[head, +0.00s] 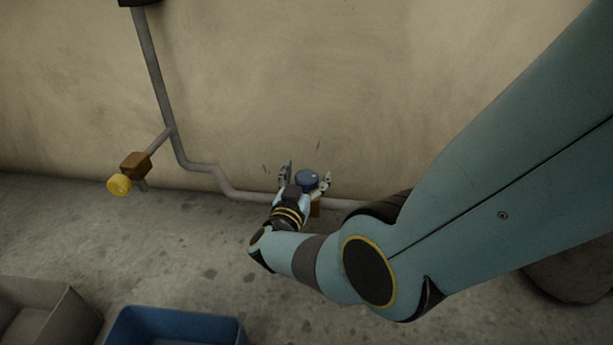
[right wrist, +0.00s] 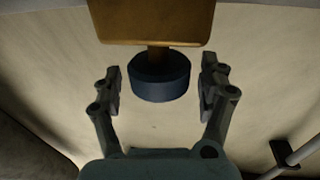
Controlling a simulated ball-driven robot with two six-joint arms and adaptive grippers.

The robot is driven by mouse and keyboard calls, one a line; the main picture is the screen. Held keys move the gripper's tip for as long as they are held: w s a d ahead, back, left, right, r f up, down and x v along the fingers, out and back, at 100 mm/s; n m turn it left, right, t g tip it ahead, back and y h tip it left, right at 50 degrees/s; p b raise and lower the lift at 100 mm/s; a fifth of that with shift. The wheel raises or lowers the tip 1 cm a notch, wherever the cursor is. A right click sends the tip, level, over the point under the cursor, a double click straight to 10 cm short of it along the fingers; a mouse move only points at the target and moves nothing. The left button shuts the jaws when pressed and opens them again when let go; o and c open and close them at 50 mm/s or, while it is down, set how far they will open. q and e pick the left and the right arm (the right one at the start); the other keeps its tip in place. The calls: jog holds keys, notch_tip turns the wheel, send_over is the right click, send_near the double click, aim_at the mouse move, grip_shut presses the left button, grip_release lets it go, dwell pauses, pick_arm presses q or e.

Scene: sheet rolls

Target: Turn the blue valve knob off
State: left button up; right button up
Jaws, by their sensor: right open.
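The blue valve knob (head: 307,178) is a round, dark blue disc low by the wall in the head view. In the right wrist view the knob (right wrist: 160,78) sits on a short stem below a brown valve block (right wrist: 152,20). My right gripper (head: 307,177) is open around it. In the right wrist view its two fingers (right wrist: 162,88) stand on either side of the knob, with a gap on each side. The block is mostly hidden behind my gripper in the head view. My left gripper is not in view.
A grey pipe (head: 158,85) runs down the wall and along its foot. A yellow knob (head: 119,185) on another brown block (head: 135,165) branches off at the left. A blue bin (head: 175,325) and a grey bin (head: 75,318) stand at the lower left.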

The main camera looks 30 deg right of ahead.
aim_at(303, 184)
jog(key=v, duration=0.7)
jog(key=shift+s+a, duration=0.15)
jog(key=shift+a, duration=0.05)
dwell(0.3)
